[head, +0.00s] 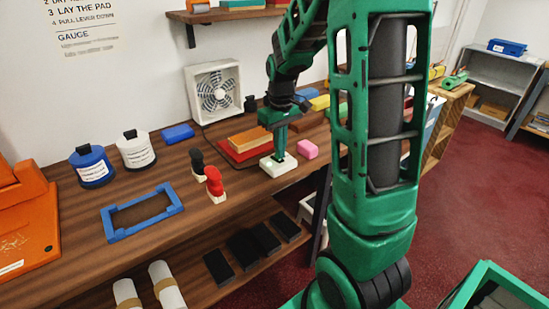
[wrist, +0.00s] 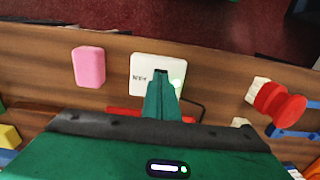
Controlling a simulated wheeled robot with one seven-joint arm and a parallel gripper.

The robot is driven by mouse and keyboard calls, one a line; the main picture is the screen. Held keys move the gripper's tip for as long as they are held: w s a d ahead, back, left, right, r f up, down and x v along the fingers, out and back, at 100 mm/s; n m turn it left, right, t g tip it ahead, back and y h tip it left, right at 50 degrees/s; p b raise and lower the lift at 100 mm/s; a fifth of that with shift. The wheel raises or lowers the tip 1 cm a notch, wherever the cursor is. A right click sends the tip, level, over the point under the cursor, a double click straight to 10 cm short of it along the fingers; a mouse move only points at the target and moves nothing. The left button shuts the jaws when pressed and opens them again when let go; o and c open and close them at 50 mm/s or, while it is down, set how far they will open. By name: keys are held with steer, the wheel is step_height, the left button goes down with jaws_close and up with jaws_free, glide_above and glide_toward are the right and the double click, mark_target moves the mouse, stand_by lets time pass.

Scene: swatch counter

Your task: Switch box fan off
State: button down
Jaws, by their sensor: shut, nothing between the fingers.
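The white box fan (head: 214,90) stands at the back of the wooden counter against the wall. A dark cable runs from it along the counter. A small white switch box (head: 270,168) sits near the counter's front edge. It also shows in the wrist view (wrist: 143,65), with dark lettering and a green glow at its right side. My gripper (head: 279,157) is shut and empty, pointing down at the switch box. In the wrist view its fingertips (wrist: 161,73) cover part of the box's top. I cannot tell whether they touch it.
A pink block (head: 307,149) lies right of the switch box. Red-and-white (head: 214,184) and black-and-white (head: 197,164) handled stamps stand left of it. A red tray (head: 232,152) lies behind. A blue frame (head: 142,213) and bottles are farther left.

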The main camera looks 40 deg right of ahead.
steer(key=shift+f, duration=0.4)
steer(key=shift+r, duration=0.1)
step_height(320, 180, up, 7)
stand_by(1.1)
steer(key=shift+s, duration=0.1)
stand_by(0.4)
steer(key=s+a+m, duration=0.2)
steer(key=s+m, duration=0.1)
steer(key=s, duration=0.9)
steer(key=s+a+f+m, duration=0.1)
steer(key=s+a+m, duration=0.1)
steer(key=s, duration=1.1)
steer(key=shift+s+m, duration=0.3)
steer(key=shift+m, duration=0.5)
